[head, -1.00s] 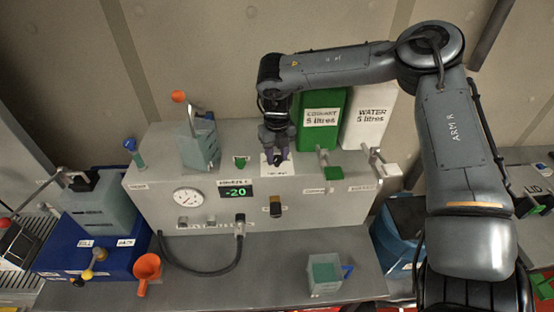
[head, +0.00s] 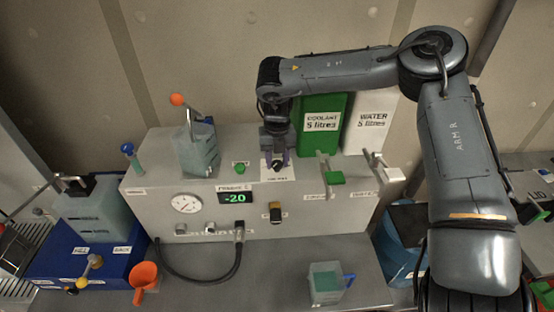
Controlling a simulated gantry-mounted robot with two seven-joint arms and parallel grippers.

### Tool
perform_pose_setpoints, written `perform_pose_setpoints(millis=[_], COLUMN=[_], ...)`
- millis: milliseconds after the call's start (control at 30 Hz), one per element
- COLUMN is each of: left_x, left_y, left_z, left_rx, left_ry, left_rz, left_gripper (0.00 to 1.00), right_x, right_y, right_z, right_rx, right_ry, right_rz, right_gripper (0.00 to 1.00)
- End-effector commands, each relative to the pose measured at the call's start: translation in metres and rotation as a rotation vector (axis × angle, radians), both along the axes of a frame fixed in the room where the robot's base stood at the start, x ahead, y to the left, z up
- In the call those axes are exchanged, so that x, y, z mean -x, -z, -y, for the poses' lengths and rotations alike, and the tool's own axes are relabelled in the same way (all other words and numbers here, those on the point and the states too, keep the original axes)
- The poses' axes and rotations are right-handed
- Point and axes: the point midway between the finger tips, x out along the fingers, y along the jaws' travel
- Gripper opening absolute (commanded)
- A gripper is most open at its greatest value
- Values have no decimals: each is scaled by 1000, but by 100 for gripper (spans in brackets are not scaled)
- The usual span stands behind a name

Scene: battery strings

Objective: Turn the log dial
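My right gripper (head: 277,161) points down at a white plate (head: 265,173) on top of the grey machine (head: 330,215), near its front edge. Something dark shows between its fingertips, perhaps a small dial, but the fingers hide most of it. I cannot tell whether they are closed on it. The small label in front of the plate is too blurred to read. A green display (head: 237,197) there reads -20, beside a round white gauge (head: 186,201). My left gripper is not in view.
A green coolant container (head: 321,121) and a white water container (head: 369,122) stand behind the gripper.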

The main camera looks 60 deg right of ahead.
Motion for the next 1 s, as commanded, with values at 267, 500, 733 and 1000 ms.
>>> perform_pose_setpoints(millis=[267, 500, 733, 1000], left_x=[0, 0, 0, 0], left_y=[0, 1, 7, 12], left_z=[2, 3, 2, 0], left_rx=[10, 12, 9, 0], left_ry=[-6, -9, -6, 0], left_rz=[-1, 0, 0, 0], left_gripper=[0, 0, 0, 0], right_x=[0, -1, -1, -1], right_y=[0, -3, -31, -77], right_z=[0, 0, 0, 0], right_rx=[0, 0, 2, 3], right_ry=[-1, -1, 0, 0], right_rz=[0, 1, 4, 2], right_gripper=[63, 63, 63, 63])
